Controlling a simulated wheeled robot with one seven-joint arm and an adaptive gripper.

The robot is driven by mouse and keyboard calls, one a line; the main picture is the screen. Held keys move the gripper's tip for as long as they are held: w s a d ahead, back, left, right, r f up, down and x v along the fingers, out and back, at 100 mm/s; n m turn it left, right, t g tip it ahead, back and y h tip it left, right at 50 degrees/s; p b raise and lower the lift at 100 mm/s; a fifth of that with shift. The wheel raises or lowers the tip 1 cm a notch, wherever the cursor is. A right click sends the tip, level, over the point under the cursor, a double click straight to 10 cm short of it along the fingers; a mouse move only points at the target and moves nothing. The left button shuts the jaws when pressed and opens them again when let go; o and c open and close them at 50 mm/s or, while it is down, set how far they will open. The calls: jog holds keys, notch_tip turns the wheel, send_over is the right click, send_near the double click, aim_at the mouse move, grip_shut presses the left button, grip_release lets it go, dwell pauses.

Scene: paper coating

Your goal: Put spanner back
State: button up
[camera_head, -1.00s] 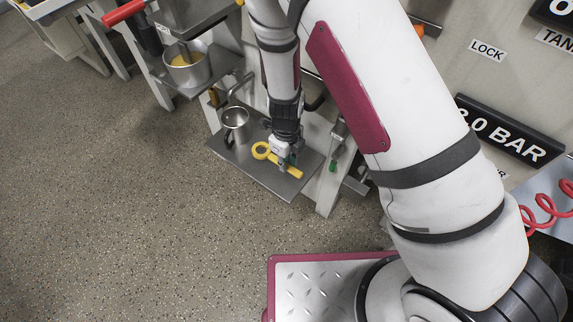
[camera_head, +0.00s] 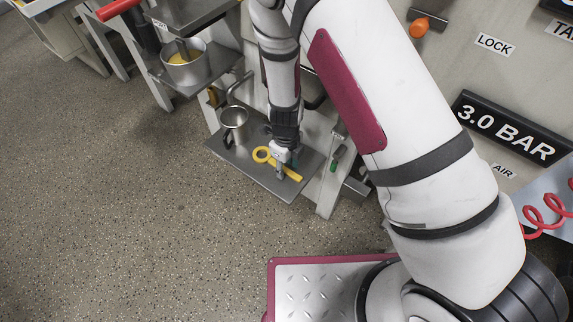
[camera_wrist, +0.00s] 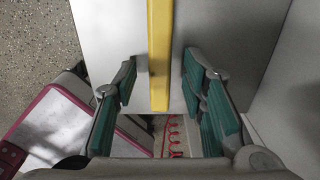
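The yellow spanner (camera_head: 292,174) with a ring end lies on the grey metal shelf (camera_head: 262,181), its ring to the left. My gripper (camera_head: 280,170) points down over the spanner's handle, and its tips hide part of it. In the wrist view the handle (camera_wrist: 160,45) runs straight down between the two green-padded fingers (camera_wrist: 160,78). Clear gaps show on both sides of the handle, so my gripper is open and not touching it there. The ring end is outside the wrist view.
A metal cup (camera_head: 234,124) stands on the shelf left of the spanner. A green-tipped tool (camera_head: 337,157) hangs at the right. A pot with yellow contents (camera_head: 186,68) stands on another shelf at upper left. The wall panel carries a 3.0 BAR sign (camera_head: 512,128). Open floor lies left.

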aim_at(286, 170)
notch_tip(286, 170, up, 12)
jog(key=p, duration=0.4)
dwell(0.6)
